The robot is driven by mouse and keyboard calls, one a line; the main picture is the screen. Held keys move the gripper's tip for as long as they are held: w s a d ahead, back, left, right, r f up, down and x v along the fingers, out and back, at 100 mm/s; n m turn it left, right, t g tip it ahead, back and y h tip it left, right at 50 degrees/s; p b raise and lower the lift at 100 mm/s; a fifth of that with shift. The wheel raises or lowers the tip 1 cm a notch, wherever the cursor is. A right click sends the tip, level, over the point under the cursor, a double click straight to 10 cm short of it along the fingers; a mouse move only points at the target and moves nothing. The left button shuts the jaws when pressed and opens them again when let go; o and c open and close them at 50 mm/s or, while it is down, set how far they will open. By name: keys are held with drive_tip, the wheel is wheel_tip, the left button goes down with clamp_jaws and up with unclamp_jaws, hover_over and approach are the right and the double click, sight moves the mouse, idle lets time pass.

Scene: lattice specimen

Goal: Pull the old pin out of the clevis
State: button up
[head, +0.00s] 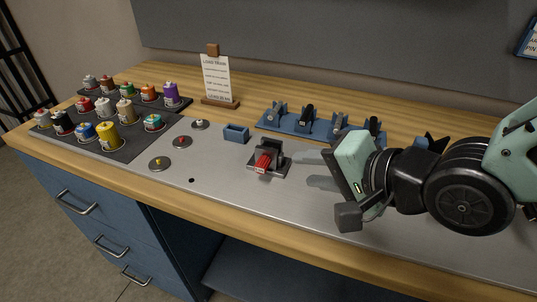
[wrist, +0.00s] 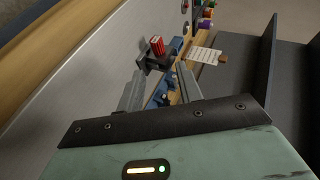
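The clevis appears to be the dark grey block (head: 271,150) on a small dark base plate on the grey bench surface, with a red ribbed part (head: 264,161) at its front. In the wrist view, the red part (wrist: 157,45) and dark block (wrist: 158,62) show beyond my fingertips. The old pin cannot be made out clearly from the clevis. My gripper (head: 308,168) is to the right of the clevis, apart from it. In the wrist view its two fingers (wrist: 160,80) stand apart with nothing between them.
A blue rack (head: 290,126) with several grey and black fittings stands behind. A small blue tray (head: 236,134) is behind-left of the clevis. Metal discs (head: 160,163) lie left. Coloured pots (head: 106,136) stand on dark mats. A sign (head: 216,80) stands at the back.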

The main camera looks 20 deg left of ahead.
sight(266, 167)
drive_tip(key=p+x, duration=0.2)
drive_tip(key=x, duration=0.4)
drive_tip(key=p+x, duration=0.1)
drive_tip(key=x, duration=0.6)
drive_tip(key=shift+d+f+p, duration=0.2)
drive_tip(key=shift+f+p, duration=0.1)
drive_tip(key=shift+p, duration=0.1)
drive_tip(key=c, duration=0.7)
